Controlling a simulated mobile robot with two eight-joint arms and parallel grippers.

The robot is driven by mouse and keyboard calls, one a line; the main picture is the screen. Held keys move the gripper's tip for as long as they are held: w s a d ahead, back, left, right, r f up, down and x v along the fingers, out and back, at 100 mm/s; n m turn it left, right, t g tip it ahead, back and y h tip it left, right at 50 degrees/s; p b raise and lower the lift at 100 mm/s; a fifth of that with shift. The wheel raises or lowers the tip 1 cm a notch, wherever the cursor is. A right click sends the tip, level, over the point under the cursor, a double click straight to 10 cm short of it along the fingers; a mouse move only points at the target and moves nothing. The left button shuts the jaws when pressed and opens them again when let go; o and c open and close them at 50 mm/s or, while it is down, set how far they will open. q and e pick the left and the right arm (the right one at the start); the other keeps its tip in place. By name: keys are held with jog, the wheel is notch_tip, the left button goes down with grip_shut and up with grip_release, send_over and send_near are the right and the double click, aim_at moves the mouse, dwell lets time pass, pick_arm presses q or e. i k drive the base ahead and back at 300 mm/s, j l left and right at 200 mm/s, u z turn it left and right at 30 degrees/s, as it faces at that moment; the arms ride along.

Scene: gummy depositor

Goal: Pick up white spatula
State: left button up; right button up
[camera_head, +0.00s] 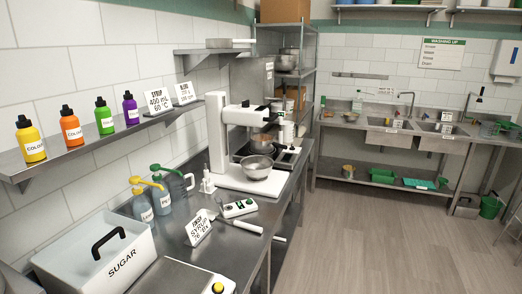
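A long white utensil handle (247,226) lies on the steel counter (262,208) near its front edge, to the right of the syrup sign (198,228). It looks like the white spatula, but its other end is small and partly hidden near the sign. Another small white handle-like piece (280,239) shows at the counter's front edge; I cannot tell what it is. Neither of my grippers is in view, and nothing touches the utensil.
A white control box (239,208) lies just behind the utensil. A white stand mixer (218,140) and a steel bowl (257,168) stand farther back. The sugar bin (75,262) and pump bottles (142,204) are at left. The floor (365,240) at right is clear.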

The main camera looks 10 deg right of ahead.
aim_at(211, 214)
jog(key=i+l+u, duration=0.1)
jog(key=u, duration=0.4)
jog(key=l+u, duration=0.25)
jog(key=u, duration=0.2)
jog(key=l+u, duration=0.25)
jog(key=u, duration=0.25)
jog(key=k+l+u, duration=0.1)
jog(key=l+u, duration=0.3)
jog(key=l, duration=0.7)
jog(key=k+l, duration=0.1)
jog(key=l, duration=0.55)
